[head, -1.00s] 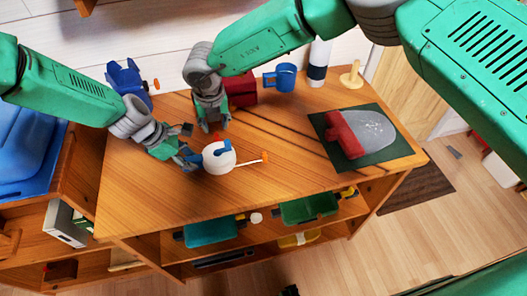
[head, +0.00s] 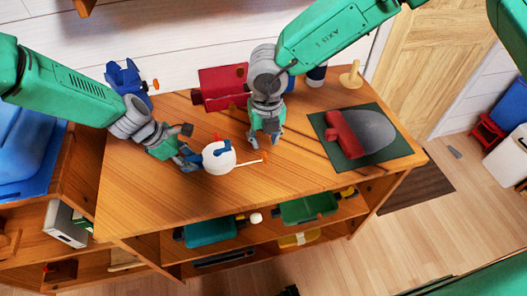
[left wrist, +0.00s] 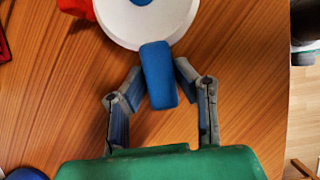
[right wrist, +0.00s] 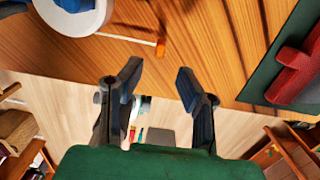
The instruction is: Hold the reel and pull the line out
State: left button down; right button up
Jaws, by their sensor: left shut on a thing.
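The reel (head: 219,158) is a white round body with a blue handle and a red part, on the wooden table. My left gripper (head: 192,160) is shut on the reel's blue handle, which also shows between its fingers in the left wrist view (left wrist: 158,75). A pale line with an orange end (head: 265,156) sticks out from the reel's right side. The orange end also shows in the right wrist view (right wrist: 160,48). My right gripper (head: 264,138) is open and empty, just above and beyond the orange end, apart from it in the right wrist view.
A green mat (head: 343,156) with a red and grey thing (head: 350,135) lies at the right. A red box (head: 222,88), a blue object (head: 127,80) and a wooden peg stand (head: 351,76) are at the back. The table front (head: 150,210) is clear.

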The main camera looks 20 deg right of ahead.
aim_at(264, 154)
jog(key=shift+w+f, duration=0.15)
jog(key=shift+f, duration=1.55)
jog(key=shift+w+f, duration=0.1)
jog(key=shift+f, duration=1.55)
jog(key=shift+c, duration=0.4)
grip_shut()
